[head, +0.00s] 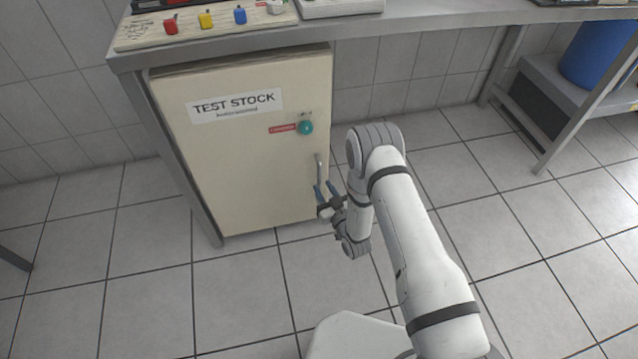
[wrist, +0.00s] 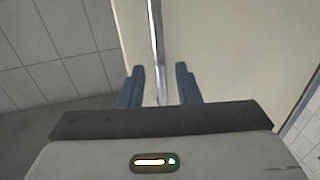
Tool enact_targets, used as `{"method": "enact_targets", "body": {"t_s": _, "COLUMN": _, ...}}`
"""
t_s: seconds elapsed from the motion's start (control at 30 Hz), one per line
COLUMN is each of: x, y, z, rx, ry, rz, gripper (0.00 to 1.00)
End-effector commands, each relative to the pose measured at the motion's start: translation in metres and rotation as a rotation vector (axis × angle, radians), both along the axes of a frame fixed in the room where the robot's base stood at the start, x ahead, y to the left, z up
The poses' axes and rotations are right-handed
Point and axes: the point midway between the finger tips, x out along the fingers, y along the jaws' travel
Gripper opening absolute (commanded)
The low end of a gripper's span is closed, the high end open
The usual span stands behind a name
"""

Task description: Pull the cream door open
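The cream door (head: 245,165) is the front of a cabinet under a bench, labelled "TEST STOCK". It looks shut in the head view. A metal bar handle (head: 319,172) stands upright near its right edge, below a green knob (head: 305,128). My gripper (head: 324,192) is at the lower part of the handle. In the wrist view, the two blue-grey fingers (wrist: 160,85) are apart, with the handle (wrist: 158,45) running between them. Neither finger visibly presses on the handle. The cream door (wrist: 225,50) fills much of the wrist view behind it.
The bench top (head: 420,18) overhangs the cabinet and carries a board (head: 205,25) with coloured blocks. A bench leg (head: 180,165) stands left of the cabinet. A blue drum (head: 597,55) sits on a low shelf at the right. The tiled floor before the door is clear on the left.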

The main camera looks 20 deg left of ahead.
Motion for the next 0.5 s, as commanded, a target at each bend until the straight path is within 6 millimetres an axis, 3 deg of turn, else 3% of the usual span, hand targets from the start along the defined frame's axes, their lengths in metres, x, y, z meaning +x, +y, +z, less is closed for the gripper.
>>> {"method": "enact_targets", "body": {"t_s": 0.2, "x": 0.023, "y": 0.022, "z": -0.001, "rx": 0.000, "ry": -0.001, "rz": 0.001, "gripper": 0.30}}
{"method": "enact_targets", "body": {"t_s": 0.5, "x": 0.029, "y": 0.028, "z": 0.000, "rx": -0.001, "ry": 0.001, "rz": 0.001, "gripper": 0.30}}
